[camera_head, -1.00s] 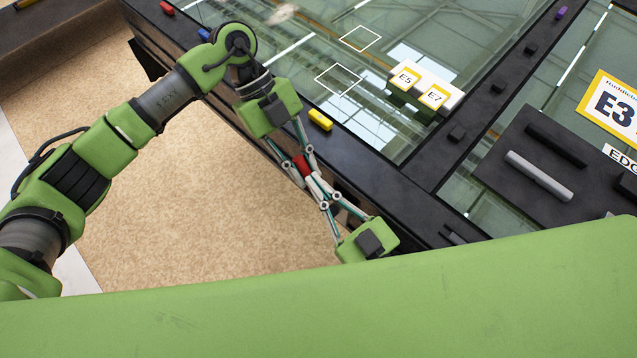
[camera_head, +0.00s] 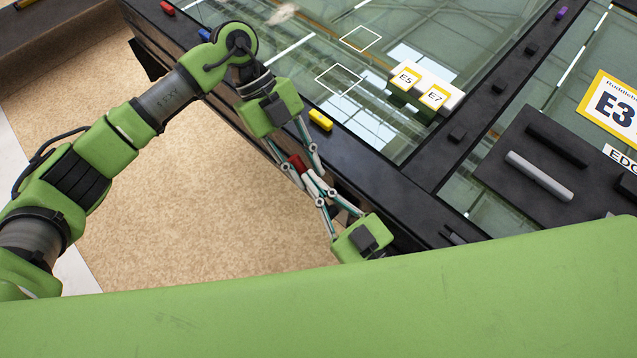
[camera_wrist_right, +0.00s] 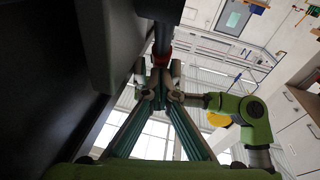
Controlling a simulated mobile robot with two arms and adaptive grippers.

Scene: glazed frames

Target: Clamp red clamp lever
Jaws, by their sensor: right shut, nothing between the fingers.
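A red lever (camera_head: 296,162) shows beside the black frame's near side, between the fingers of my left gripper (camera_head: 301,166). The left gripper comes from above, its fingers spread to either side of the red piece. My right gripper (camera_head: 310,186) reaches up from below right, its fingertips close to the red piece and the left fingertips. In the right wrist view the right fingers (camera_wrist_right: 160,95) are together and empty, with a red part (camera_wrist_right: 162,57) on a dark bar just beyond them. The lever's mount is hidden by the fingers.
The black frame (camera_head: 420,205) holds glass panes. A yellow block (camera_head: 320,120), a blue one (camera_head: 203,34) and another red one (camera_head: 166,8) sit along its edge. A labelled E5/E7 block (camera_head: 425,88) stands on the glass. The tan floor (camera_head: 200,215) at left is clear.

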